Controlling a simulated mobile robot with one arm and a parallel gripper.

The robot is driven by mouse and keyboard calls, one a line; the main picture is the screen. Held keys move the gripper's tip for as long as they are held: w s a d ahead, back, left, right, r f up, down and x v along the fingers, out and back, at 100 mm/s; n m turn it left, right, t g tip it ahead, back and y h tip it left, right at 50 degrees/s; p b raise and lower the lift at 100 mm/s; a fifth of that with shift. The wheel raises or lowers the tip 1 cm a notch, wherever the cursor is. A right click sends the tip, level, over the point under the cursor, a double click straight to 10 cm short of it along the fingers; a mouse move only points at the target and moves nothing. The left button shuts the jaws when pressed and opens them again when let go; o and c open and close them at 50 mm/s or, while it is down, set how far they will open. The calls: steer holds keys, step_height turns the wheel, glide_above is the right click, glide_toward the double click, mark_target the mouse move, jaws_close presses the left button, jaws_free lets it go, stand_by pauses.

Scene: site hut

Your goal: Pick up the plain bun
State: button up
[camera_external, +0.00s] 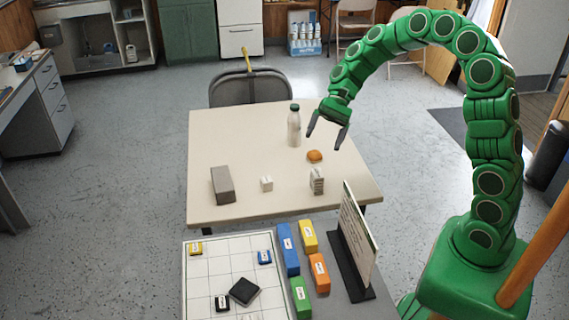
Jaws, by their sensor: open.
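The plain bun (314,156) is a small round orange-brown piece lying on the cream table (240,140), right of the middle. My gripper (325,139) is at the end of my green arm, with its two grey fingers pointing down and spread apart. It is open and empty, and in the picture its fingertips show just above the bun. How high they are over the table I cannot tell. Nothing hides the bun.
A white bottle with a dark cap (294,126) stands left of my gripper. A small carton (317,181), a small white block (266,184) and a grey-brown box (222,185) are nearer the front. A sign (358,235) stands on the front board. The table's back left is clear.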

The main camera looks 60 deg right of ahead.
steer(key=w+d+f+m+t+y, duration=0.2)
steer(key=w+d+f+m, duration=0.2)
steer(key=w+d+f, duration=0.25)
steer(key=m+t, duration=0.5)
steer(key=m, duration=0.2)
glide_above(319, 153)
steer(key=s, duration=0.2)
step_height(319, 153, down, 12)
steer(key=d+f+m, duration=0.1)
steer(key=d+f, duration=0.1)
steer(key=d+f+m+t+h, duration=0.1)
steer(key=d+f, duration=0.1)
steer(key=d, duration=0.1)
steer(key=d+f+m, duration=0.1)
steer(key=d+f, duration=0.1)
steer(key=f, duration=0.1)
steer(key=shift+s+d+t, duration=0.2)
steer(key=shift+s+t, duration=0.15)
steer(key=shift+t, duration=0.05)
steer(key=shift+s+f+x, duration=0.1)
steer(key=shift+f+x, duration=0.05)
steer(key=shift+x, duration=1.8)
steer(key=shift+s+f+x, duration=0.15)
steer(key=shift+f+x, duration=0.05)
steer(key=shift+x, duration=1.75)
steer(key=shift+r, duration=0.1)
steer(key=shift+c, duration=0.3)
steer(key=c, duration=1)
